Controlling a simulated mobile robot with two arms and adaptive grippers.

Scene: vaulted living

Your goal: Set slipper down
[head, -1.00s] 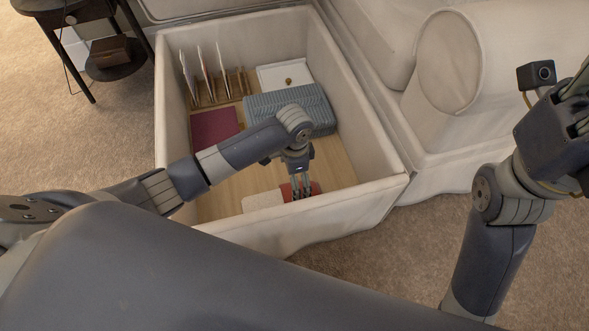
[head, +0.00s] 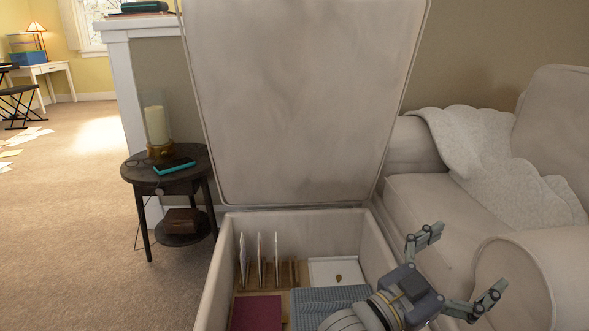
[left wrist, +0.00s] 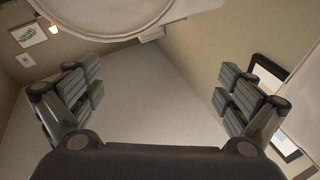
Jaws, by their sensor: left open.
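No slipper shows in any current view; the front floor of the storage box lies below the head view's edge. My left gripper (head: 468,258) is open and raised over the right side of the open storage box (head: 214,285), fingers spread wide. In the left wrist view the same gripper (left wrist: 160,85) has nothing between its fingers, only the raised lid and walls behind. My right gripper is out of view.
The upright lid (head: 300,95) stands behind the box. Inside are upright cards (head: 259,262), a magenta item (head: 256,313), a blue ribbed item (head: 318,303) and a white tray (head: 337,264). A side table (head: 192,178) stands left, a sofa (head: 410,195) right.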

